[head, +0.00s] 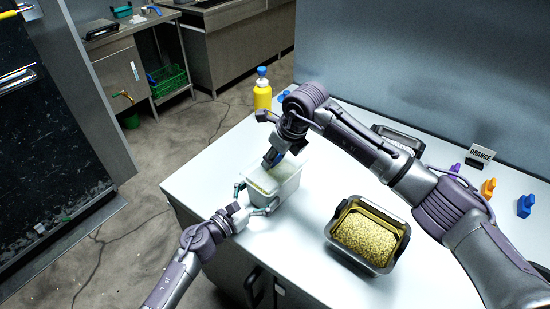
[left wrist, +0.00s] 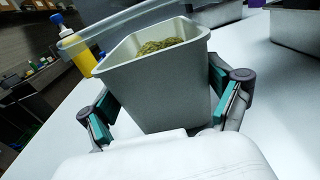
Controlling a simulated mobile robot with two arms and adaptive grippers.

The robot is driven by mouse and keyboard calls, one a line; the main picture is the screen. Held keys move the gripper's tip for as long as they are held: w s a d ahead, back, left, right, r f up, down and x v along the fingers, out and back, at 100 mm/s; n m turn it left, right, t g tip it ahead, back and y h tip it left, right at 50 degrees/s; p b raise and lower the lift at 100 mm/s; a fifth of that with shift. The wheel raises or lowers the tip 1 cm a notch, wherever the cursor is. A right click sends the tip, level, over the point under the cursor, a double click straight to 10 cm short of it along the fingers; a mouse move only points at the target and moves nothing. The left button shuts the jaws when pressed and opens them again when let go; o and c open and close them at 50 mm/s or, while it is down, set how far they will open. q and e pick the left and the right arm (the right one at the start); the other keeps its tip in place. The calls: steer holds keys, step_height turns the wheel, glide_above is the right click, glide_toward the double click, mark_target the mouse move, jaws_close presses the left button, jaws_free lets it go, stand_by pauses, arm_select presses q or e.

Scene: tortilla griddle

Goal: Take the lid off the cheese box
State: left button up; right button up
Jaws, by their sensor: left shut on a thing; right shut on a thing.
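The cheese box (head: 258,194) is a pale grey tub near the left edge of the white table. In the left wrist view the box (left wrist: 160,92) stands upright with greenish-yellow contents showing in its open top. My left gripper (head: 256,199) is shut on it, one finger on each side. The clear lid (left wrist: 130,18) shows above the far rim in the left wrist view, raised and tilted, so part of the opening is uncovered. My right gripper (head: 272,160) is over the box in the head view, shut on the lid; its fingertips' hold is hard to make out.
A metal pan (head: 330,240) of yellowish shreds stands right of the box. A yellow bottle (head: 262,96) with a blue cap is behind it. The front table area is clear.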

steer(key=shift+r, duration=0.1)
steer(key=shift+r, duration=1.9)
arm_select(q)
steer(key=o, duration=1.4)
steer(key=shift+s+a, duration=0.1)
steer(key=v, duration=1.1)
steer(key=shift+s+a, duration=0.3)
